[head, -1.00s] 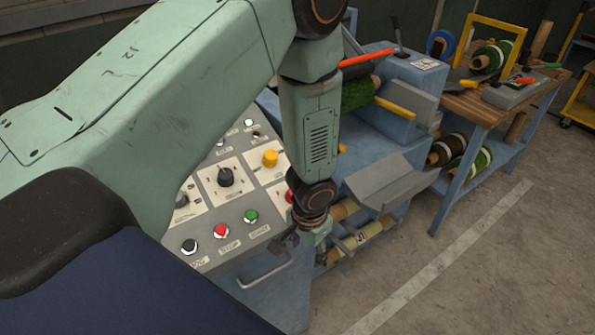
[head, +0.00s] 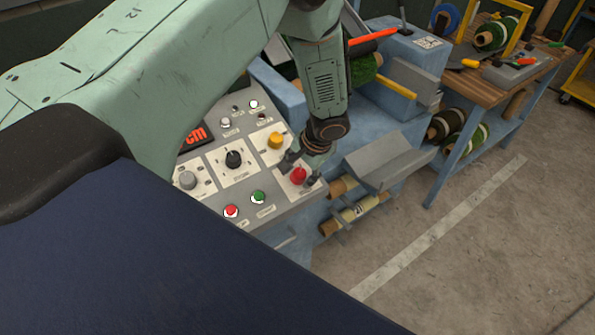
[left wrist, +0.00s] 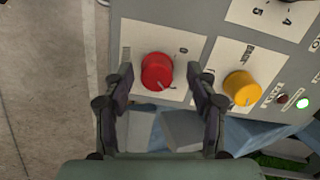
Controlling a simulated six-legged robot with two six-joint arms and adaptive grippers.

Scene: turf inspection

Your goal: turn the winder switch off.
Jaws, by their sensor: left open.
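The grey control panel (head: 275,210) carries several rotary switches and push buttons. A red rotary switch (head: 299,175) is at its right corner; it also shows in the left wrist view (left wrist: 157,71), on a white plate with a 0 mark. I cannot read which switch is labelled winder. My left gripper (head: 302,170) is open over the red switch. In the left wrist view its fingers (left wrist: 160,82) stand on either side of the red switch, with a gap visible on each side. A yellow switch (left wrist: 241,88) sits just right of the right finger. My right gripper is not in view.
A black switch (head: 233,159), a grey knob (head: 188,180), a red button (head: 231,211) and a green button (head: 258,197) share the panel. Beyond stand a blue machine with a grey tray (head: 385,158) and a wooden bench (head: 487,90). The floor at right is clear.

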